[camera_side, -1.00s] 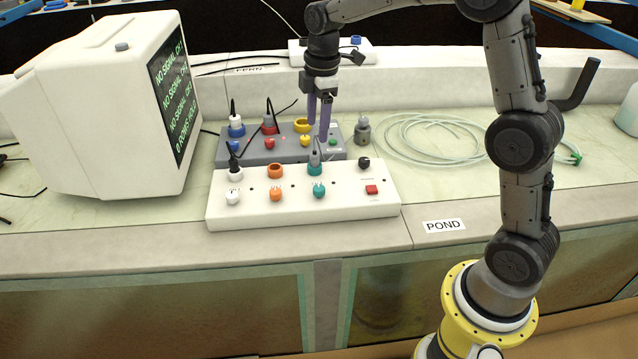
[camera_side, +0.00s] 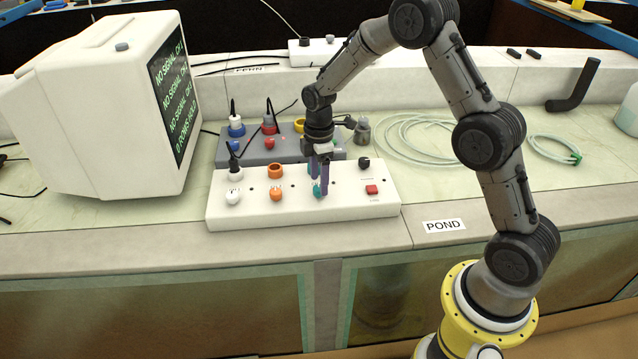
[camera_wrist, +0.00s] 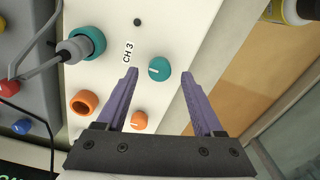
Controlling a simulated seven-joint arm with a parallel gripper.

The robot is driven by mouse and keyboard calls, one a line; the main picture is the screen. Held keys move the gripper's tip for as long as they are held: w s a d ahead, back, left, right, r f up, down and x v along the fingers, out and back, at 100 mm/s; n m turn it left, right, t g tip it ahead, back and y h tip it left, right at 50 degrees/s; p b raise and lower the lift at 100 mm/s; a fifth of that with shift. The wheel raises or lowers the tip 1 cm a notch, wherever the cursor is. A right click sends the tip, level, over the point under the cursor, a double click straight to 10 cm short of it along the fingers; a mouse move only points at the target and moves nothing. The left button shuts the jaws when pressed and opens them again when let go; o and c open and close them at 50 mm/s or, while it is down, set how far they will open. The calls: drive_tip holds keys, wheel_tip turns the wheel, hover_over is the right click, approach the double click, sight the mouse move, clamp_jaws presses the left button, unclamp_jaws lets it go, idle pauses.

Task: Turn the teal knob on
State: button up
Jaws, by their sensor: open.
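The teal knob (camera_side: 317,191) sits on the front face of the white box (camera_side: 232,213), partly hidden by my fingers in the side view. In the wrist view the teal knob (camera_wrist: 159,69) is round with a pale pointer line, beside the label "CH 3" (camera_wrist: 128,52). My gripper (camera_side: 320,190) is open, with purple fingers pointing down over the box. In the wrist view the fingertips of my gripper (camera_wrist: 159,72) stand on either side of the knob, with a gap on each side. I cannot tell whether the fingertips reach the knob's height.
A plug sits in the teal socket (camera_wrist: 88,42). A grey box (camera_side: 229,155) with plugs stands behind. A monitor (camera_side: 105,105) stands left.

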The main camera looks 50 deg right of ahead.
drive_tip(key=shift+f, duration=1)
clamp_jaws()
